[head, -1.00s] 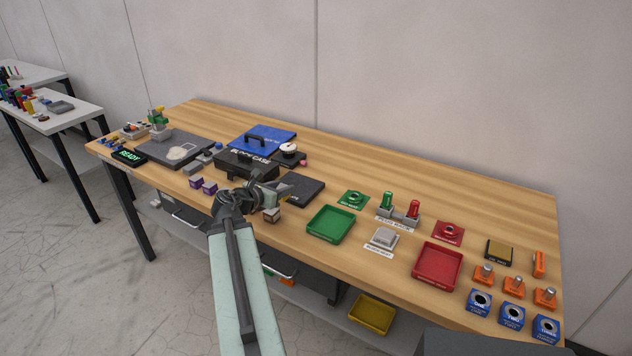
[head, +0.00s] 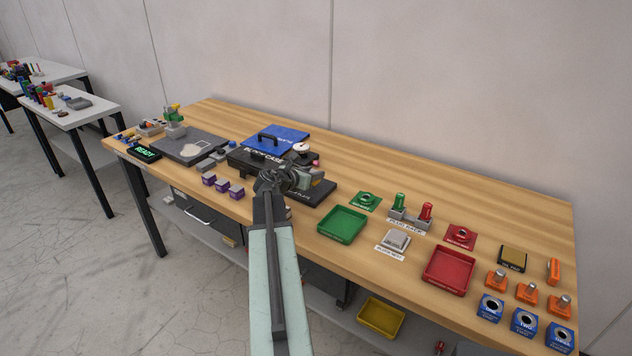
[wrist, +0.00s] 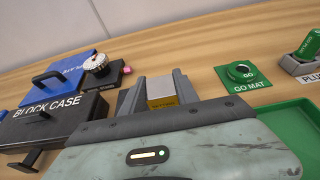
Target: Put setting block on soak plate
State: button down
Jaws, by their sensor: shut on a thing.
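My gripper (wrist: 160,92) is shut on a small grey block with a yellow lettered face, which I take for the setting block (wrist: 161,103). Its lettering is too small to read. In the head view my gripper (head: 312,182) is at a flat black plate (head: 323,193), which I take for the soak plate. The arm and gripper hide part of the plate and its lettering. I cannot tell whether the block touches the plate or hangs above it.
The block case (head: 262,162) and a blue panel with a handle (head: 275,140) lie left of and behind the gripper. A green tray (head: 342,224) and green go mat (wrist: 245,75) are to the right. Purple blocks (head: 222,185) stand at the front edge. Bare wood lies behind.

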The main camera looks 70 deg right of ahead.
notch_tip(320, 180, down, 4)
jog(key=b, duration=0.3)
jog(key=shift+r, duration=0.25)
jog(key=shift+f, duration=0.15)
jog(key=c, duration=0.9)
grip_release()
jog(key=shift+r+p, duration=0.3)
jog(key=shift+p, duration=0.05)
jog(key=p+v, duration=0.3)
jog(key=v, duration=0.9)
jog(key=shift+f+p, duration=0.15)
jog(key=shift+p, duration=0.25)
